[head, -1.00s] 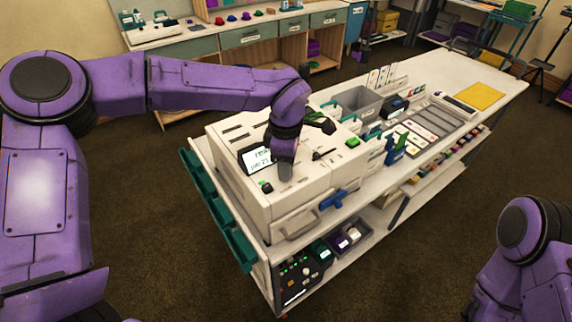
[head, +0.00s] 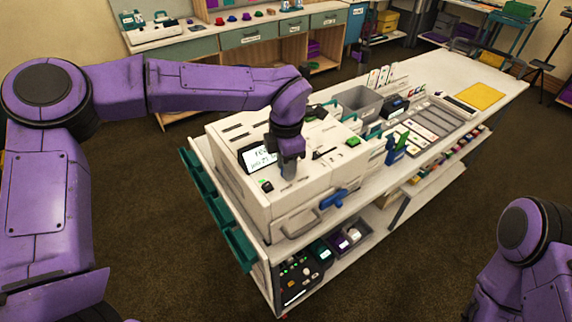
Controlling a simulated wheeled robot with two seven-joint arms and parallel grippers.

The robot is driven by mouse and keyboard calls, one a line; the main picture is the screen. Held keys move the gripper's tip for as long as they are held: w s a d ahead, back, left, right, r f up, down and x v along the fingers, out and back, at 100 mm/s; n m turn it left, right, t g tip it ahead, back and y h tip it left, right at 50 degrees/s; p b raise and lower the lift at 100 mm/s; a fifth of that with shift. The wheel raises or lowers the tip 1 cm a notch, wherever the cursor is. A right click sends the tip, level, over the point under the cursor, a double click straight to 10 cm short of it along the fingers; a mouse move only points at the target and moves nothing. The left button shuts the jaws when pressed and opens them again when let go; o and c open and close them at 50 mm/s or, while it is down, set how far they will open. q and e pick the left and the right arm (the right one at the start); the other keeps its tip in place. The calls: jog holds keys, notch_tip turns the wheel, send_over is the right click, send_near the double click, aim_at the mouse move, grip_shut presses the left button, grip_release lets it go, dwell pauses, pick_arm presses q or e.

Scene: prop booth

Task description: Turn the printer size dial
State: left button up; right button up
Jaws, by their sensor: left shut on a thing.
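The printer (head: 240,195) is a large off-white box on the near end of the white cart. Its small tilted screen (head: 262,157) is lit, with text too small to read surely. My left gripper (head: 288,172) points down onto the printer's top, just right of the screen. It is shut on the size dial, which the fingers hide. My right arm shows at the lower right; its gripper is out of the picture.
A grey bin (head: 358,101) and a yellow sheet (head: 480,96) lie farther along the cart.

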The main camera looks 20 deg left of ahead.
pick_arm(q)
jog(key=shift+s+f+n+b, duration=0.15)
jog(key=shift+f+n+b, duration=0.15)
jog(key=shift+n, duration=0.9)
jog(key=o, duration=1.1)
jog(key=shift+c, duration=0.2)
jog(key=shift+d+r, duration=0.1)
jog(key=shift+r, duration=0.2)
notch_tip(320, 180, up, 10)
jog(key=b, duration=0.1)
jog(key=shift+b, duration=0.4)
